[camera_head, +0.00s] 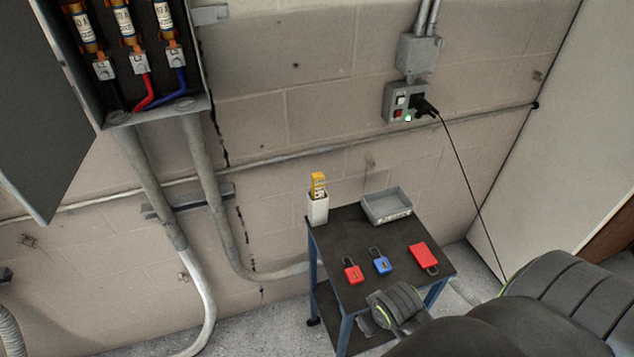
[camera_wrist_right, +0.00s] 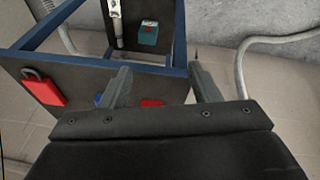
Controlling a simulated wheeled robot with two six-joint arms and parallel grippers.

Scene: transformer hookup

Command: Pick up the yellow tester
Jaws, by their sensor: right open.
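The yellow tester (camera_head: 319,182) stands upright in a white holder (camera_head: 317,208) at the back left corner of the small cart in the head view. The holder hides its lower part. I cannot make out the tester in the right wrist view. My right arm comes in from the lower right, over the cart's front edge. My right gripper (camera_wrist_right: 163,84) is open in the right wrist view, with nothing seen between its two dark fingers. It is apart from the tester. My left gripper is not in view.
The cart top (camera_head: 345,235) holds a red padlock (camera_head: 353,272), a blue padlock (camera_head: 381,262), another red lock-like item (camera_head: 424,257) and a grey tray (camera_head: 387,207). A black cord (camera_head: 463,175) hangs from the wall outlet at the right. An open fuse box (camera_head: 155,102) is at upper left.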

